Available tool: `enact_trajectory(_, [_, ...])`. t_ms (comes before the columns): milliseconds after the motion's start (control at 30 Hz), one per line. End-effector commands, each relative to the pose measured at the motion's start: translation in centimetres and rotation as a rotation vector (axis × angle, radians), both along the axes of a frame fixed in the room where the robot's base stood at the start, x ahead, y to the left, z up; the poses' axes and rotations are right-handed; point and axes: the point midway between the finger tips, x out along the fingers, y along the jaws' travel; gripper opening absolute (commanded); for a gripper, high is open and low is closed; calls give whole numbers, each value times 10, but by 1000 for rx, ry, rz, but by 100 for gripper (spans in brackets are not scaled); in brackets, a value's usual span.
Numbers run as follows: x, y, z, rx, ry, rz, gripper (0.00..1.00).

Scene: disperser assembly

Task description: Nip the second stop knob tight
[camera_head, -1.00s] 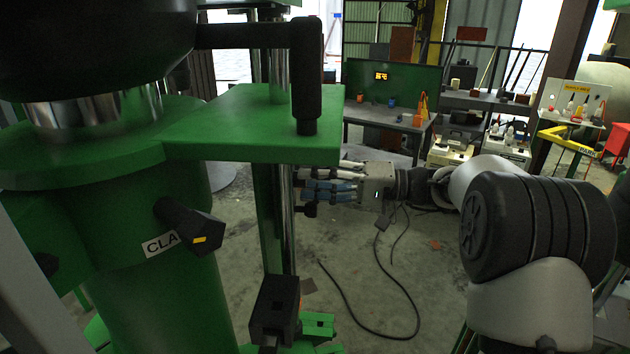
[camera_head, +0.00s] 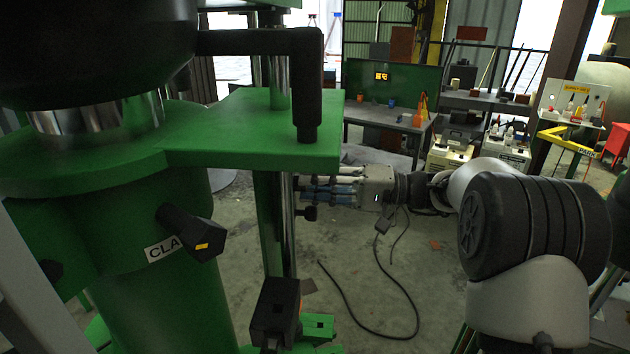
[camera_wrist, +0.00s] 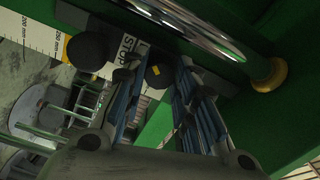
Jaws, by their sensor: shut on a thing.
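In the wrist view, a round black knob (camera_wrist: 158,76) with a small yellow mark sits between my two fingertips, beside the STOP label (camera_wrist: 127,45). A second black knob (camera_wrist: 87,51) stands free to the left of my fingers in the wrist view. In the head view, a black knob (camera_head: 308,213) shows just below my fingers, while the held knob is hidden. I cannot tell how tight either knob is.
The green stand fills the left, with a clamp knob (camera_head: 190,232) by a partly covered label and a black lever (camera_head: 308,90) above a green plate (camera_head: 250,135). A polished rod (camera_wrist: 200,28) runs close above my fingers.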

Motion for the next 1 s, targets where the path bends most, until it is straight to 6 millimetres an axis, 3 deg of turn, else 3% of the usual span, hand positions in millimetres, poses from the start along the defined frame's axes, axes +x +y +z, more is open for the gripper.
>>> enact_trajectory(1000, [1, 0, 8, 141, 915, 0, 3])
